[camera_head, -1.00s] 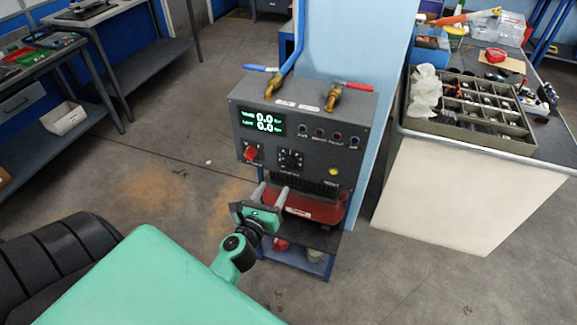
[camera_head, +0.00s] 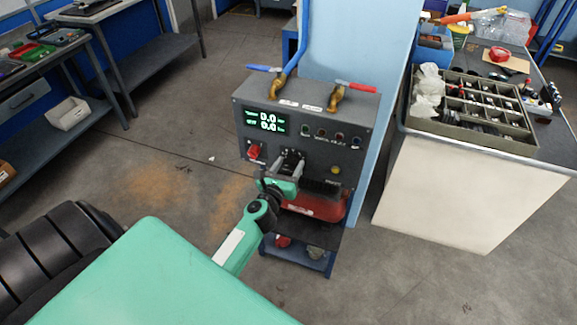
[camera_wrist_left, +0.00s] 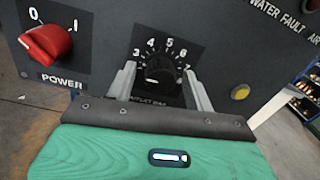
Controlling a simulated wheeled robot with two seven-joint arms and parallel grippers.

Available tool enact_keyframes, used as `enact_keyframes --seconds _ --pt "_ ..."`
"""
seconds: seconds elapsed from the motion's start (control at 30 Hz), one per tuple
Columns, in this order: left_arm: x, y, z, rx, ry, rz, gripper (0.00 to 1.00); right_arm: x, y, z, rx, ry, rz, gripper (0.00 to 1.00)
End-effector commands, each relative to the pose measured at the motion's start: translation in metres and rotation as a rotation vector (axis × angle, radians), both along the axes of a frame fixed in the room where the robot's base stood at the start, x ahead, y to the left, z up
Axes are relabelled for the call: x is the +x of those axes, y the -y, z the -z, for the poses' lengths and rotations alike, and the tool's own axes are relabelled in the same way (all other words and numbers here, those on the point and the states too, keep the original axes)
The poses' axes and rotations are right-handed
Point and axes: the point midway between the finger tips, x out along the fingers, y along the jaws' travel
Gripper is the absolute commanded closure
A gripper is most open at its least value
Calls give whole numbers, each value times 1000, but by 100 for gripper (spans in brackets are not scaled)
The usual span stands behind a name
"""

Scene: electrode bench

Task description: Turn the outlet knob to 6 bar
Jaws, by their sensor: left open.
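The black outlet knob (camera_wrist_left: 160,73) sits on the dark front panel (camera_head: 350,122), inside a white scale with numbers from 3 to 7 readable. A pale mark shows low on its left side; I cannot tell the exact setting. My left gripper (camera_head: 287,168) is open in front of the panel. In the left wrist view its two fingers stand on either side of the knob, and I cannot tell whether they touch it. In the head view the gripper partly covers the knob. The green display (camera_head: 267,121) reads 0.0 on both lines. My right gripper is not in view.
A red power knob (camera_wrist_left: 47,42) sits left of the outlet knob, pointing near 0. A yellow lamp (camera_wrist_left: 240,92) is to the right. Blue (camera_head: 264,68) and red (camera_head: 356,86) valve levers are on top. A red tank (camera_head: 317,203) sits below the panel.

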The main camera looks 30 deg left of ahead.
Motion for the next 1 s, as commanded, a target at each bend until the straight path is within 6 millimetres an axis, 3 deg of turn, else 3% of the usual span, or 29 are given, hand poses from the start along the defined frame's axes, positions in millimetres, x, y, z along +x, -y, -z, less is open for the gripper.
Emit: enact_keyframes --seconds 0.07,0.2,0.3,0.63,1.0 --pt "0 0 0 0 0 0 49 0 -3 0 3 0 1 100" --pt "0 0 0 0 0 0 77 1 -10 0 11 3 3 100" --pt "0 0 0 0 0 0 92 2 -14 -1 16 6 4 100" --pt "0 0 -1 46 -11 0 92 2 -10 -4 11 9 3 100" --pt "0 0 -3 300 -73 1 92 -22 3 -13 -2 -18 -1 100"
